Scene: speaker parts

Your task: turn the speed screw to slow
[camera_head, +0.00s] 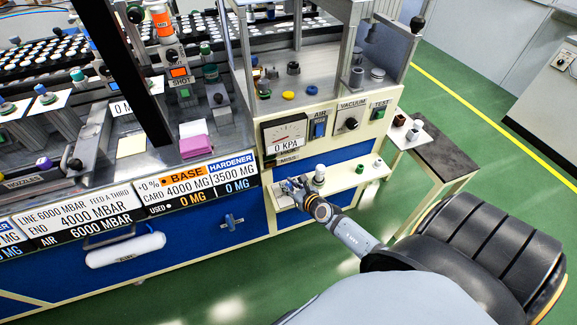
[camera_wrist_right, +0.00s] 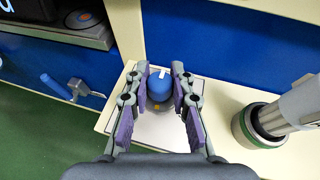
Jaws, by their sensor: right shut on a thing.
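In the right wrist view a blue round-topped knob (camera_wrist_right: 158,86) with a white pointer mark stands upright on a pale plate (camera_wrist_right: 203,135). It looks like the speed screw, but no slow or fast lettering is readable. My right gripper (camera_wrist_right: 160,95) is shut on it, with purple finger pads on its left and right sides. In the head view my right gripper (camera_head: 288,186) is at the low cream shelf (camera_head: 345,182) under the pressure gauge, and it mostly hides the knob there. My left gripper is not in view.
A grey cylinder with a green ring (camera_wrist_right: 262,125) stands right of the gripper in the wrist view. A blue-handled valve (camera_wrist_right: 68,88) is at left. In the head view a pressure gauge (camera_head: 286,135) reads 0 KPA above the shelf. A side table (camera_head: 440,155) stands at right.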

